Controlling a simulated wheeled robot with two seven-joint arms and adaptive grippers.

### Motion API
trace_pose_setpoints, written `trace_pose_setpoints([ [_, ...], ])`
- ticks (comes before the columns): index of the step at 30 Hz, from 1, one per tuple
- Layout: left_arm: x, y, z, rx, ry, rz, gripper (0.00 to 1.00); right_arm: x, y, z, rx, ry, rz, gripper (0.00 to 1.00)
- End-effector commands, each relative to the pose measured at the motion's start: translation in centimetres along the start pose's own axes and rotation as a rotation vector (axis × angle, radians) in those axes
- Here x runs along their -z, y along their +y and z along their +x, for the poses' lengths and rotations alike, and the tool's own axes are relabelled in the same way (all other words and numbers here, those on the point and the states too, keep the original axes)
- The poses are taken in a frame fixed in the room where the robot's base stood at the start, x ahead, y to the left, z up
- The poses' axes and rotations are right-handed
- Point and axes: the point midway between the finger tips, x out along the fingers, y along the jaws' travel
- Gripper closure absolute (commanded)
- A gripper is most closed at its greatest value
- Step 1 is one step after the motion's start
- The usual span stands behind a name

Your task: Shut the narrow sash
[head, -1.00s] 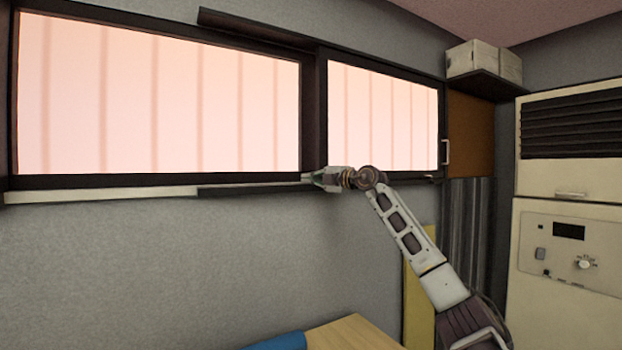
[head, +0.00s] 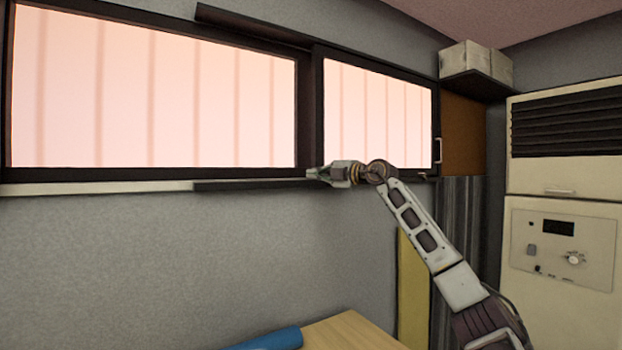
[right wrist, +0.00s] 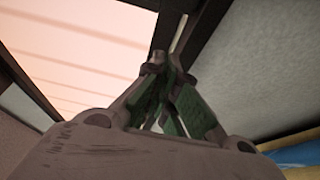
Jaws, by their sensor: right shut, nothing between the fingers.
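The narrow sash (head: 378,110) is the dark-framed pane at the right of the window, with a pale upright handle (head: 437,150) near its right edge. Its left upright stands next to the wide pane (head: 150,90). My right gripper (head: 312,173) is shut and empty, pointing left at the lower left corner of the sash, by the lower rail. I cannot tell whether it touches the frame. In the right wrist view its closed fingers (right wrist: 168,75) are in front of a dark frame bar (right wrist: 195,50). My left gripper is out of view.
A dark lower rail (head: 250,185) and pale sill (head: 90,188) run under the window. Right of the sash are a brown panel (head: 463,135), a shelf with boxes (head: 475,62) and a cream cabinet (head: 560,190). Below are a wooden top (head: 350,333) and a blue roll (head: 270,340).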

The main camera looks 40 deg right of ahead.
Motion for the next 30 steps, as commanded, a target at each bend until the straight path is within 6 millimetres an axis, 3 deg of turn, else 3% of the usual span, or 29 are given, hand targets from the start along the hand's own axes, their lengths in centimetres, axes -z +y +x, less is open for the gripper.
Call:
trace_pose_setpoints([
  [15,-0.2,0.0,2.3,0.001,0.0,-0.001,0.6,-0.1,-0.2,-4.4,0.0,-0.001,-0.001,1.0],
  [30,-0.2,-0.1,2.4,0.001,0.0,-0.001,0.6,0.0,0.0,-4.8,0.0,0.0,0.0,1.0],
])
